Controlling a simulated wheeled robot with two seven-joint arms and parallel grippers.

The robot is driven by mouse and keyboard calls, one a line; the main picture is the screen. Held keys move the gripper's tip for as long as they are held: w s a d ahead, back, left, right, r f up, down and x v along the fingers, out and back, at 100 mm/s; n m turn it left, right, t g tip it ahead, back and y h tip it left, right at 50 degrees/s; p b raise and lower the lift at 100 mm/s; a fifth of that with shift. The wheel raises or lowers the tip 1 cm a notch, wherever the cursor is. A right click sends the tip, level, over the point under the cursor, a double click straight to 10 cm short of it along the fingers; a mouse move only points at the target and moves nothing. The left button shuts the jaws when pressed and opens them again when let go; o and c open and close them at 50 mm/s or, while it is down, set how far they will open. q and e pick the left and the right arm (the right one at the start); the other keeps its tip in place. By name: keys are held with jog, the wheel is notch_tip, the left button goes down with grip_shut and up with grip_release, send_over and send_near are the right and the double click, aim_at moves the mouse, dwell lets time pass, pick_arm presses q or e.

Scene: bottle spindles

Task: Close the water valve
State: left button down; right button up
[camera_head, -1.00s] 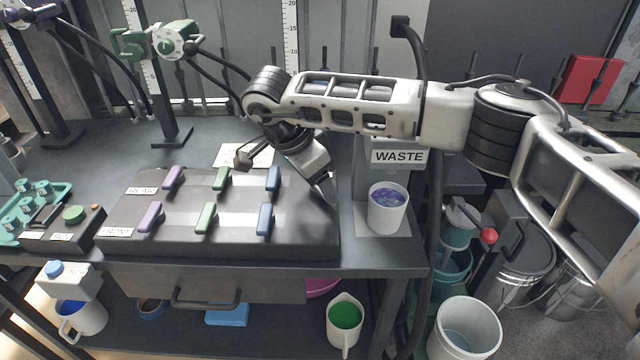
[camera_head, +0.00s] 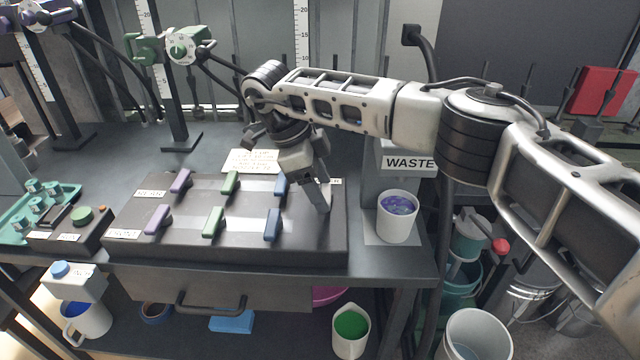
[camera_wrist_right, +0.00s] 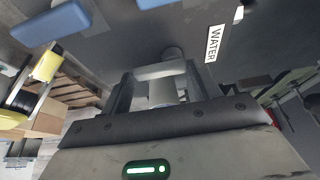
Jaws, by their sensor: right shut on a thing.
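My right gripper (camera_head: 322,200) points down at the right end of the dark valve panel (camera_head: 180,248), beside the blue levers. In the right wrist view its fingers (camera_wrist_right: 160,90) are closed around a pale grey handle, the water valve (camera_wrist_right: 160,71). A WATER label (camera_wrist_right: 214,43) sits on the panel beside that handle. In the head view the gripper hides the valve and most of its label. How far the handle is turned is hard to tell. My left gripper is not in view.
Two rows of purple, green and blue levers (camera_head: 272,224) stand on the panel left of my gripper. A waste cup (camera_head: 397,216) of purple liquid stands to the right under the WASTE sign (camera_head: 408,162). A green-button box (camera_head: 70,230) is at the left.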

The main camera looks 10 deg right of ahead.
jog(key=shift+r, duration=0.1)
jog(key=o, duration=0.7)
